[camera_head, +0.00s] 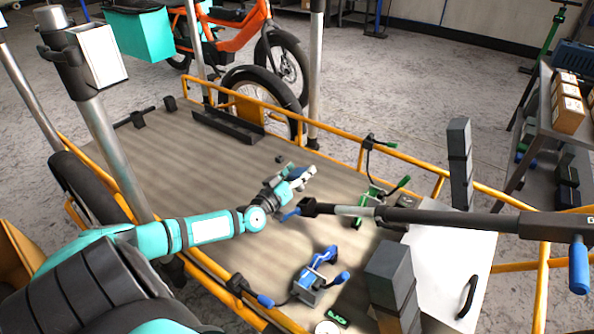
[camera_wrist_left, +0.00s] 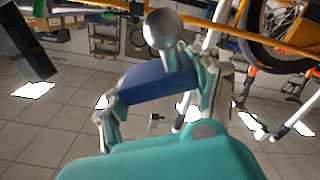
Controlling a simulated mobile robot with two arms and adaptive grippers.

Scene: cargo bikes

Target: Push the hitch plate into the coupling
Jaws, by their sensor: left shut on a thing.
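My left gripper (camera_head: 301,177) reaches in from the left over the wooden cargo bed. In the left wrist view its fingers (camera_wrist_left: 162,105) are shut on a blue block with a shiny metal ball on a stem, which looks like the hitch plate (camera_wrist_left: 150,88). In the head view the held part is small and mostly hidden by the fingers. A dark bar runs in from the right; its black end piece, which may be the coupling (camera_head: 312,207), is close below the gripper. Whether they touch I cannot tell. My right gripper is not in view.
The cargo bed (camera_head: 200,150) has a yellow rail and upright metal posts. A blue clamp (camera_head: 315,275) and a green clamp (camera_head: 370,198) stand at its near and right parts. Dark stacked blocks (camera_head: 390,272) stand near a white panel (camera_head: 440,260). The bed's middle left is clear.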

